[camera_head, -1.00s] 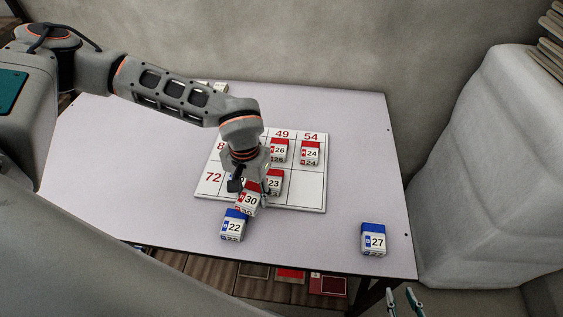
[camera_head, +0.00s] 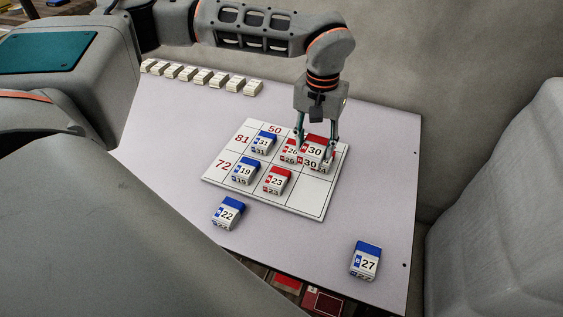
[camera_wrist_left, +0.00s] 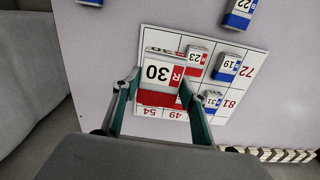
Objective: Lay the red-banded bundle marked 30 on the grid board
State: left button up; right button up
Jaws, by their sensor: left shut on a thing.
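My left gripper (camera_head: 315,154) is shut on the white bundle marked 30 with a red band (camera_head: 315,143). It holds the bundle over the far right part of the grid board (camera_head: 308,197), seemingly above the surface. In the left wrist view the bundle (camera_wrist_left: 160,74) sits between the fingertips of my left gripper (camera_wrist_left: 159,80), its band toward the wrist. The bundle and fingers hide the far right cell, where bundle 24 stood, and partly cover red bundle 26 (camera_head: 289,151). The near right cell beside red bundle 23 (camera_head: 277,181) looks bare. My right gripper is out of view.
Blue bundles 31 (camera_head: 264,142) and 19 (camera_head: 246,171) lie on the board's left column. Blue bundles 22 (camera_head: 228,214) and 27 (camera_head: 365,261) lie on the table (camera_head: 300,247) off the board. Several pale bundles (camera_head: 198,75) line the table's far left edge.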

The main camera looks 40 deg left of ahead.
pick_arm(q)
jog(key=shift+w+r, duration=0.35)
jog(key=shift+r, duration=0.55)
jog(key=b, duration=0.1)
send_over(310, 194)
notch_tip(310, 194, down, 14)
jog(key=shift+f+b, duration=0.4)
jog(key=shift+f, duration=2.2)
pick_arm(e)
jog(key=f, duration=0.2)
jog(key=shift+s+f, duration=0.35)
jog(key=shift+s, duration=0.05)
pick_arm(q)
jog(key=o, duration=0.7)
jog(key=shift+f, duration=0.1)
jog(key=o, duration=0.4)
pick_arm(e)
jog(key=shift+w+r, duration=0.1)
